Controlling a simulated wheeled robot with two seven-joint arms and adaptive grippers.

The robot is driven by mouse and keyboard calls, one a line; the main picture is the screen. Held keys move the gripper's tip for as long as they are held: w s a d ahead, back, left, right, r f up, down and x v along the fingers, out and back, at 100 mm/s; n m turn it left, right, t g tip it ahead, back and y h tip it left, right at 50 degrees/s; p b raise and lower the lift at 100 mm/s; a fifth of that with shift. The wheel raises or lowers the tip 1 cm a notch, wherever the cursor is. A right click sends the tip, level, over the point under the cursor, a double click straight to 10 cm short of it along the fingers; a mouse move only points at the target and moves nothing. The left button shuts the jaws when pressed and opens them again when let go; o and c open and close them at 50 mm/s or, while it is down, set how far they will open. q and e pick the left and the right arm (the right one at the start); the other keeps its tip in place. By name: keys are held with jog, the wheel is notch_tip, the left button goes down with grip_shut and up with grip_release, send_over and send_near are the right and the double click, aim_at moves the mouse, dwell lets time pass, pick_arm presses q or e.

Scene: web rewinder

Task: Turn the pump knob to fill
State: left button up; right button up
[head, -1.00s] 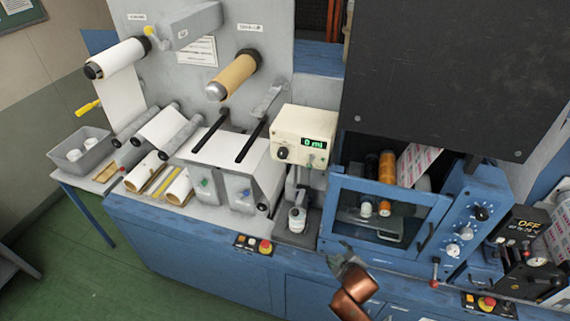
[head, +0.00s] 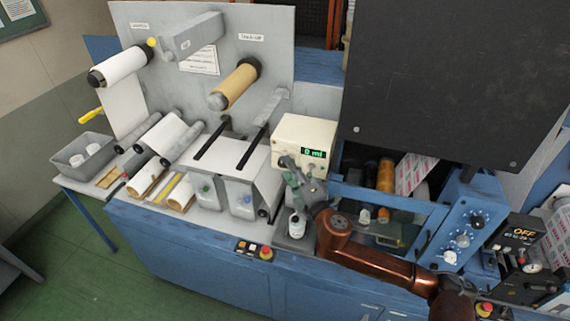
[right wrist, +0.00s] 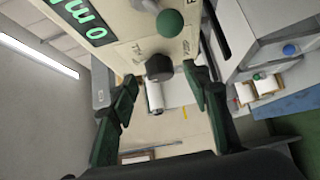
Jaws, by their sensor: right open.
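The pump (head: 290,130) is a cream box with a green display reading 0 ml, standing at the middle of the blue bench. Its dark knob (right wrist: 158,68) shows in the right wrist view, with small lettering beside it that I cannot read clearly. A green round-ended control (right wrist: 170,22) is also on the panel. My left gripper is not in view.
A small white bottle (head: 297,226) stands below the pump, close to my right arm. A blue-framed cabinet with a dial panel (head: 462,225) is to the right. Rollers and paper rolls (head: 235,85) are to the left. A red button (head: 266,253) is on the bench front.

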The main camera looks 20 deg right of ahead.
aim_at(284, 167)
jog(key=shift+w+a, duration=0.15)
jog(key=shift+w, duration=0.5)
jog(key=shift+w+a, duration=0.15)
jog(key=shift+w, duration=0.5)
jog(key=shift+c, duration=0.4)
jog(key=c, duration=1.1)
jog(key=shift+f, duration=0.2)
jog(key=m+t+h+b, duration=0.1)
jog(key=m+t+b, duration=0.1)
jog(key=b, duration=0.6)
jog(key=m+t+h+b, duration=0.1)
jog(key=m+t+b, duration=0.1)
jog(key=m+b, duration=0.2)
jog(key=m+t+h+b, duration=0.1)
jog(key=m+t+b, duration=0.1)
jog(key=b, duration=0.9)
jog(key=shift+w+a+f+m+b, duration=0.15)
jog(key=shift+f+m+b, duration=0.2)
jog(key=shift+m, duration=0.25)
jog(key=shift+r, duration=0.1)
